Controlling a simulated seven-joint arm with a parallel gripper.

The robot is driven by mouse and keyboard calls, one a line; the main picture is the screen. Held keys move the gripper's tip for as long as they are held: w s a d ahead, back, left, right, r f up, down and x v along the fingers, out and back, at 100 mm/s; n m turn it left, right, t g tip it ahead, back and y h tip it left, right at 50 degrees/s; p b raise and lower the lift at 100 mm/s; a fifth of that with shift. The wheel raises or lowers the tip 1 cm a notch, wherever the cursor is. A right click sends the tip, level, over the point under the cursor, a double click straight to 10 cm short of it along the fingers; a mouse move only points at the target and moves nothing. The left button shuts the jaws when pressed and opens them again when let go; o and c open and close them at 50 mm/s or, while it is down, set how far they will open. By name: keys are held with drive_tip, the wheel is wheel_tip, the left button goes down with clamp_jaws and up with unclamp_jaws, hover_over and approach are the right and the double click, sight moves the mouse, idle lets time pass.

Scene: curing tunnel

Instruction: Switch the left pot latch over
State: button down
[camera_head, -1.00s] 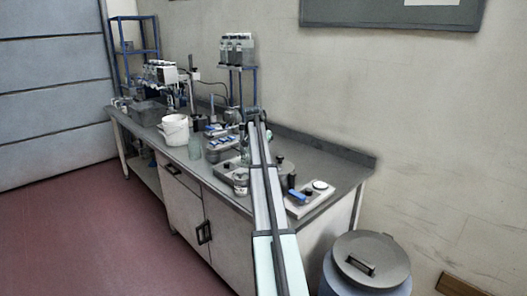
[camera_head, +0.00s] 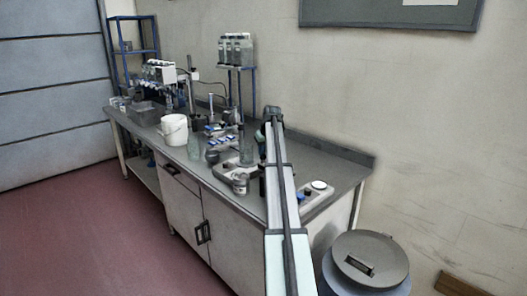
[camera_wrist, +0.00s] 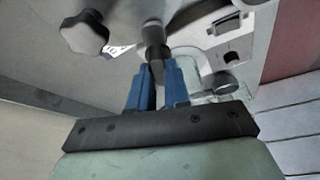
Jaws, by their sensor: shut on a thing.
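My gripper (camera_wrist: 158,75) shows in the wrist view as two blue fingers on a dark crossbar. The fingers are shut on a dark lever (camera_wrist: 154,40) with a rounded, paler end, which I take to be the pot latch; its left or right side cannot be told here. The lever sits at a grey metal surface, and its lower end is between the fingertips. In the head view my arm reaches over the right part of the bench, and the gripper and latch are hidden or too small to make out.
In the head view a white bucket (camera_head: 174,130) and a clear bottle (camera_head: 246,146) stand on the bench (camera_head: 335,163). A lidded bin (camera_head: 370,260) is on the floor.

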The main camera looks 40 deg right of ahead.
drive_tip(key=shift+d+n+y, duration=0.1)
drive_tip(key=shift+n+y, duration=0.7)
drive_tip(key=shift+n, duration=1.1)
drive_tip(key=c, duration=1.1)
unclamp_jaws()
drive_tip(key=v, duration=1.4)
drive_tip(key=shift+f, duration=0.1)
